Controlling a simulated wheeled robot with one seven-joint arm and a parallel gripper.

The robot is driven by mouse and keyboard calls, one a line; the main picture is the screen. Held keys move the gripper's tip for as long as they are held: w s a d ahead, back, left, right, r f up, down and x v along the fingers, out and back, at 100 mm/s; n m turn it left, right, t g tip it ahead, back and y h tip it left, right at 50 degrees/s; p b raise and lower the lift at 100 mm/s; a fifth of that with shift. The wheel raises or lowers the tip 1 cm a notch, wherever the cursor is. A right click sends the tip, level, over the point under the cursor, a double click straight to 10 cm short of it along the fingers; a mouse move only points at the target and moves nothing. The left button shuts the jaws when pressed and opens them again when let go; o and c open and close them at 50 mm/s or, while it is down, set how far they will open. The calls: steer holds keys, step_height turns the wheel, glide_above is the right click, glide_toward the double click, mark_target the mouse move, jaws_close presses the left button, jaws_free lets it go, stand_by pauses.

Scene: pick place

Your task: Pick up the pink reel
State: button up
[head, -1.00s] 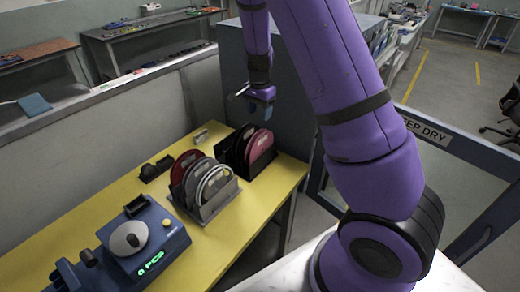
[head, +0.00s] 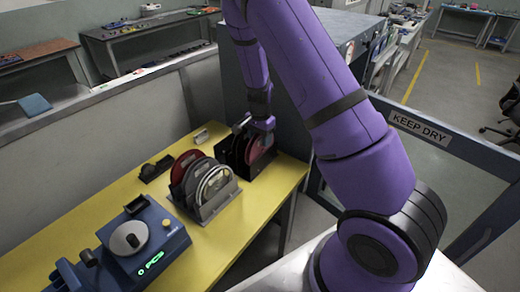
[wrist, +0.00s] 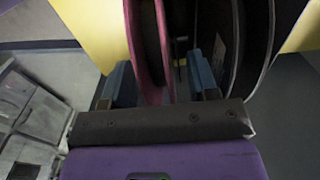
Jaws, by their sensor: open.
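The pink reel (head: 256,152) stands on edge in a dark rack (head: 236,165) at the back of the yellow bench. My gripper (head: 262,130) is low over this rack, at the upper part of the reel, and covers some of it. In the wrist view, the pink reel (wrist: 150,50) shows edge-on between the two blue fingers, closer to the left one. My gripper (wrist: 162,84) is open, with a gap on the right side of the reel. I cannot tell whether either finger touches it.
Dark discs (wrist: 248,45) stand close to the right finger in the wrist view. A grey rack (head: 213,205) with several reels is in front of the dark rack. A blue device (head: 145,245) and a black dispenser (head: 156,168) sit on the yellow bench (head: 95,215).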

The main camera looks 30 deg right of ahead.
jaws_close()
steer(key=shift+r, duration=0.1)
